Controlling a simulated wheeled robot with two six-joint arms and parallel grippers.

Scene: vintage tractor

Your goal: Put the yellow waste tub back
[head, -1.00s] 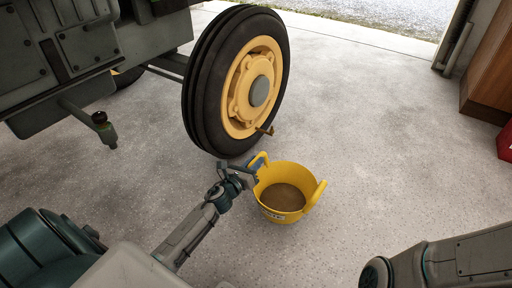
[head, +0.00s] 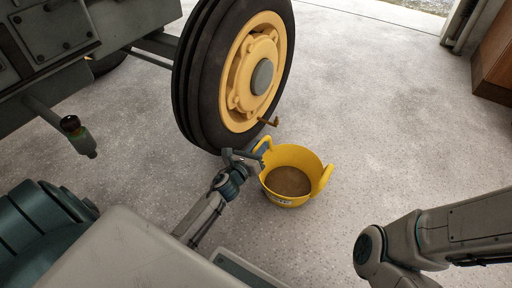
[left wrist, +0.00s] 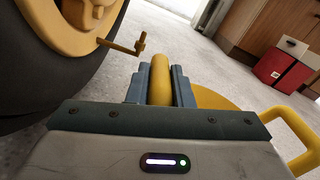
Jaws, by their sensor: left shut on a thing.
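The yellow waste tub (head: 308,158) is on or just above the concrete floor beside the tractor's front wheel; I cannot tell if its base touches. Brown contents show inside it. My left gripper (head: 256,160) is shut on the tub's left handle. In the left wrist view the handle (left wrist: 161,78) stands between the two fingers (left wrist: 160,88), and the far handle (left wrist: 296,138) shows at right. Part of the tub is hidden behind the gripper there. My right arm shows at the lower right of the head view, its gripper out of frame.
The tractor's front wheel (head: 208,80), with a yellow hub, stands close left of the tub. A small brass-coloured part (head: 268,122) sticks out from the wheel. A wooden cabinet (head: 494,68) is at the upper right. The floor (head: 390,110) right of the tub is clear.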

